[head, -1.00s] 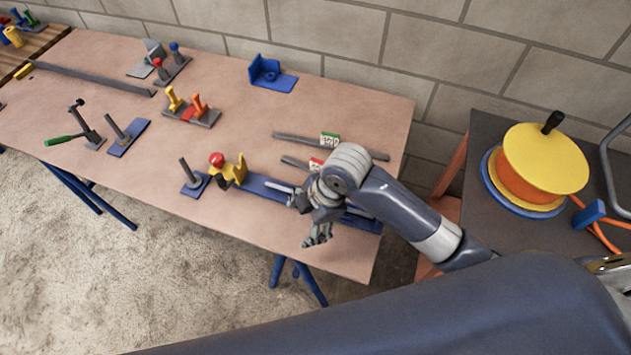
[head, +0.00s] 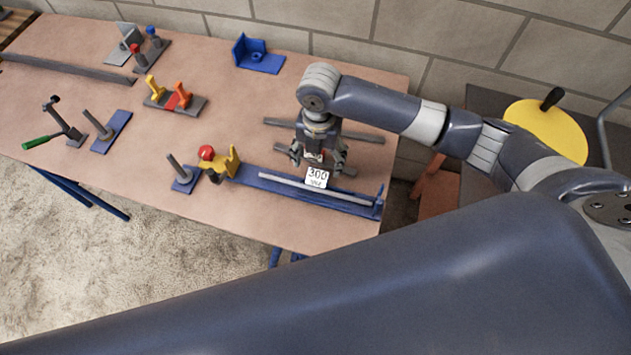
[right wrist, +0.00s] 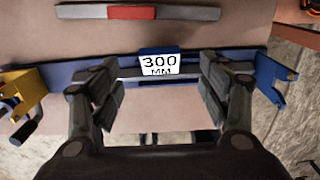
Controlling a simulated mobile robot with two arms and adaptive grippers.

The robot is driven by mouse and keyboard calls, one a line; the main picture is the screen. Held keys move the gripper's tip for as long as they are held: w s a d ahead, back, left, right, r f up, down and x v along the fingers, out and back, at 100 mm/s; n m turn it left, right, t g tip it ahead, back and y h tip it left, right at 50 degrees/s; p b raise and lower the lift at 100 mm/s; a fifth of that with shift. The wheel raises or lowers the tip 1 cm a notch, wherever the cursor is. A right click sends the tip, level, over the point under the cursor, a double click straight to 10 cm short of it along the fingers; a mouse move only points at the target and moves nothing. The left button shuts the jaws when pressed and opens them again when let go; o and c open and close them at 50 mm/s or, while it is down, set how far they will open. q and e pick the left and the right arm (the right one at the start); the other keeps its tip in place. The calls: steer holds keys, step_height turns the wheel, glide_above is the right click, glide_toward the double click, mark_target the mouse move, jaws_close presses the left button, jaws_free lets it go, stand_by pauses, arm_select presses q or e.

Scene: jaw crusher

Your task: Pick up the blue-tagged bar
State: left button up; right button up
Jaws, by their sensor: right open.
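The blue-tagged bar (head: 280,181) is a thin grey bar lying along a long blue fixture (head: 245,182) near the table's front edge. Its tag (head: 316,177) reads 300 MM; in the right wrist view the tag (right wrist: 159,63) shows a blue top edge. My right gripper (head: 317,163) points down above the bar's middle, just behind the tag in the head view. In the right wrist view its open, empty fingers (right wrist: 160,95) stand on either side of the tag, apart from it. The exact height above the bar is hard to tell. My left gripper is out of view.
A red-tagged bar (right wrist: 130,12) lies behind the fixture, and another grey bar (head: 365,136) lies farther back. A yellow stop with a red knob (head: 207,153) stands at the fixture's left end. The table (head: 215,60) has clear room toward the back.

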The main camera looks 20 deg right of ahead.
mark_target(318, 173)
steer(key=shift+f+p, duration=0.7)
steer(key=shift+f, duration=2)
steer(key=shift+r, duration=0.1)
steer(key=c, duration=1.5)
